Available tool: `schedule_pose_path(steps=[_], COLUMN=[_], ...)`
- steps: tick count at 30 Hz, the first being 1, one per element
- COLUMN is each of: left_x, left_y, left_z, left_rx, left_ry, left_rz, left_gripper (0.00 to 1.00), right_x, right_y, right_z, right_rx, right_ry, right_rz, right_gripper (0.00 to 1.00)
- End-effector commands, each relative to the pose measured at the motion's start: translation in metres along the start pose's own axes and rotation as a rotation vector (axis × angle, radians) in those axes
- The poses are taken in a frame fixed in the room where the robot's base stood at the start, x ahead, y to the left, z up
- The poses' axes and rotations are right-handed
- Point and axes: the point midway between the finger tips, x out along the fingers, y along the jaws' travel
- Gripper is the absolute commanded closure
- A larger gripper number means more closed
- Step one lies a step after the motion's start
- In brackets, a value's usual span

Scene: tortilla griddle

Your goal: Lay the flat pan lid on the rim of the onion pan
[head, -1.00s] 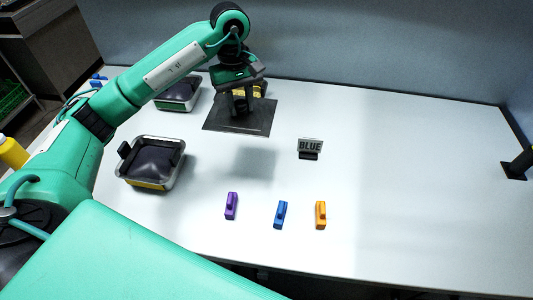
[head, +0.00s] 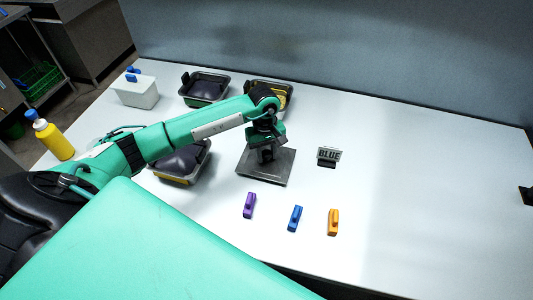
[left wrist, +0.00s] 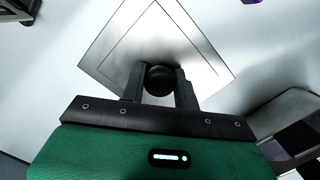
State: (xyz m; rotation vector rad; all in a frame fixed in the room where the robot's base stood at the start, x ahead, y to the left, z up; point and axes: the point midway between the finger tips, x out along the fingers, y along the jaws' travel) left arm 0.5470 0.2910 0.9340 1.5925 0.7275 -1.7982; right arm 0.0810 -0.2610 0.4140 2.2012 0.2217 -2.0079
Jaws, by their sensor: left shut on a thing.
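The flat pan lid (head: 256,175) is a grey square plate with a dark round knob (left wrist: 159,78). My left gripper (head: 266,153) is shut on the knob; the left wrist view shows its two fingers on either side. The lid is over the middle of the table, apart from every pan. Whether it touches the table is unclear. No pan is labelled as the onion pan: two have dark contents, one at the back left (head: 222,97) and one nearer (head: 172,179) partly hidden by my left arm. A third, with yellow contents (head: 284,101), stands at the back. My right gripper is not visible.
Purple (head: 249,206), blue (head: 295,218) and orange (head: 333,222) pieces lie in front. A white box (head: 137,93) and yellow bottle (head: 56,141) are at left. The table's right side is clear.

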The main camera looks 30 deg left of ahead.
Motion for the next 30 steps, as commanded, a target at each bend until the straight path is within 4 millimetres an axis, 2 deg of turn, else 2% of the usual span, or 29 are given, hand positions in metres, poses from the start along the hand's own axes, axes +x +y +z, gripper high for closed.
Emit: schedule_pose_path(steps=[3, 14, 15, 18, 30], left_x=[0.012, 0.018, 0.018, 0.016, 0.011], left_y=[0.000, 0.000, 0.000, 0.000, 0.000], left_z=[-0.001, -0.002, -0.002, -0.002, -0.001], left_rx=[0.000, 0.001, 0.001, 0.001, 0.000], left_ry=[-0.001, 0.001, 0.000, 0.000, 0.000], left_rz=[0.000, 0.000, 0.000, 0.000, 0.000], left_gripper=[0.95, 0.95, 0.67, 0.48, 0.47], right_x=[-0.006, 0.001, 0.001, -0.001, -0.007], right_y=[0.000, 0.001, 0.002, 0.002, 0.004], right_z=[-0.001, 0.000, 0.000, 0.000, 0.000], right_rx=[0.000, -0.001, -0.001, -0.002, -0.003], right_ry=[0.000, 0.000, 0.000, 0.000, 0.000], right_rz=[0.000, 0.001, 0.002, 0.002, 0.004], right_gripper=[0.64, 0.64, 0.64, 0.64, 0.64])
